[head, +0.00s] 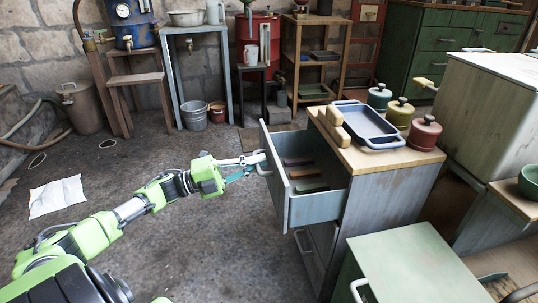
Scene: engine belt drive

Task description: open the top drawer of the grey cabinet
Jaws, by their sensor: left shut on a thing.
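The grey cabinet (390,198) with a wooden top stands right of the centre. Its top drawer (318,207) is pulled out to the left, and several dark, flat items lie inside. My left gripper (256,164) is shut on the drawer handle (264,171) at the outer face of the drawer front. The fingertips are small and partly merge with the handle. The lower drawer (314,250) sits below and looks shut. My right gripper is not in view.
A blue tray (367,124), wooden blocks (333,126) and lidded pots (424,133) stand on the cabinet top. A pale green cabinet (415,262) stands close in front.

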